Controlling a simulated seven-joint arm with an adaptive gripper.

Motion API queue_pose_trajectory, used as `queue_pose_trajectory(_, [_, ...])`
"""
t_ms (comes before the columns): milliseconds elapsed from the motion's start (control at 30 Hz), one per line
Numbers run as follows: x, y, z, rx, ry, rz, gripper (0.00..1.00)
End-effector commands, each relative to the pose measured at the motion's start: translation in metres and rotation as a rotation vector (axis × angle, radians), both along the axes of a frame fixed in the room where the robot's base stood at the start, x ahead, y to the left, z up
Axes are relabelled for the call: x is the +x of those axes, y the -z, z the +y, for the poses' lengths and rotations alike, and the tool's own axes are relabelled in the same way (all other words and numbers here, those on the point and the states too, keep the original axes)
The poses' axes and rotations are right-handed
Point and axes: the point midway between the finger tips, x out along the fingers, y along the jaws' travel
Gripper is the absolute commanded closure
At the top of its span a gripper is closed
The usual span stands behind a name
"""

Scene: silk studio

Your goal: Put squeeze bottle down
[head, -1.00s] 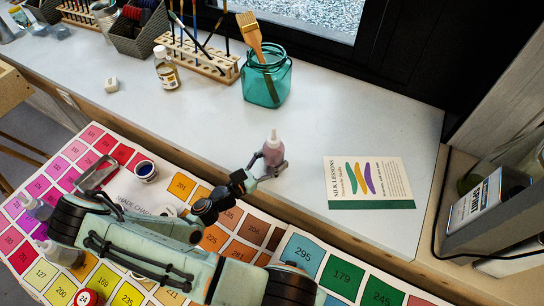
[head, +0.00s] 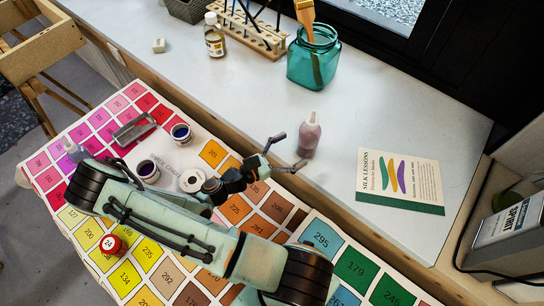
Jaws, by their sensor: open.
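The squeeze bottle (head: 309,135) has a pinkish body and a pale pointed nozzle. In the head view it stands upright on the white sill counter (head: 400,120), between the teal jar and the booklet. My gripper (head: 287,152) is open and empty, just to the left of the bottle. Its two fingers are spread, one toward the back and one toward the front, and the bottle appears clear of them.
A teal jar (head: 312,66) with a brush stands behind the bottle. A Silk Lessons booklet (head: 400,180) lies to the right. A brush rack (head: 252,36) and a small bottle (head: 214,38) stand at the back. Paint pots (head: 181,133) sit on the colour chart below.

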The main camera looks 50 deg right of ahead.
Motion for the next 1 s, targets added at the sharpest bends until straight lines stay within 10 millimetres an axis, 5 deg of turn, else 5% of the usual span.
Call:
queue_pose_trajectory(300, [0.02, 0.0, 0.061, 0.001, -0.004, -0.001, 0.2])
queue_pose_trajectory(600, [0.021, 0.0, 0.074, 0.025, 0.022, -0.028, 0.2])
queue_pose_trajectory(767, [0.012, 0.001, 0.091, 0.196, 0.176, -0.227, 0.2])
queue_pose_trajectory(1000, [0.001, -0.024, 0.154, 0.579, 0.558, -0.673, 0.2])
